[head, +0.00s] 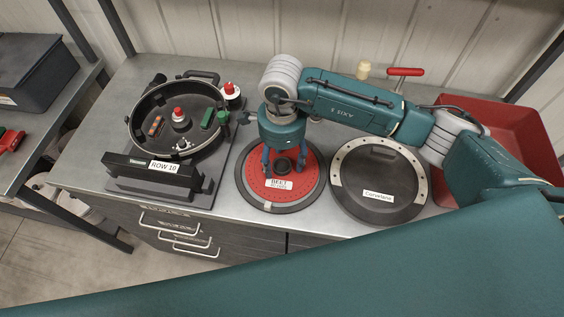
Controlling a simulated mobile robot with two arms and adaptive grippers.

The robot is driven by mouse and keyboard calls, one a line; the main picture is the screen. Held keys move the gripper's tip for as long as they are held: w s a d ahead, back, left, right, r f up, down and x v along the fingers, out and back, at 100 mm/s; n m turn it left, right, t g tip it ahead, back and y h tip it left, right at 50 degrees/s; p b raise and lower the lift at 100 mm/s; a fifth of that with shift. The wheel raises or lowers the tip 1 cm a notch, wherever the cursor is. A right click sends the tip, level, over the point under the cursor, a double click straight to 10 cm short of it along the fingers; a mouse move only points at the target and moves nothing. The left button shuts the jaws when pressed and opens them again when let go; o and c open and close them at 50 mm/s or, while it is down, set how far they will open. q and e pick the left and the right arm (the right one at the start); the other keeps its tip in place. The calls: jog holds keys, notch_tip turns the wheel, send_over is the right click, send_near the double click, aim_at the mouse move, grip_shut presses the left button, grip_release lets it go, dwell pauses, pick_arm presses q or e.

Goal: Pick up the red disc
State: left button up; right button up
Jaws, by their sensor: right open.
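The red disc (254,182) lies flat on a dark round plate with a grey rim (246,198) on the metal bench. It carries a white label that seems to read "BEET" and has a dark knob (283,166) at its centre. My right gripper (284,172) points down over the disc, with its fingers apart on either side of the knob. Whether the fingertips touch the disc or knob I cannot tell. The gripper and wrist hide the back part of the disc. My left gripper is not in view.
The open seed meter (135,128) with label "ROW 10" stands at the left. A red bin (530,130) stands at the far right. A red-handled tool (405,72) is behind my arm.

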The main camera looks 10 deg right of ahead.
jog(key=shift+f, duration=0.45)
jog(key=shift+c, duration=0.6)
jog(key=c, duration=1.1)
jog(key=shift+o, duration=0.2)
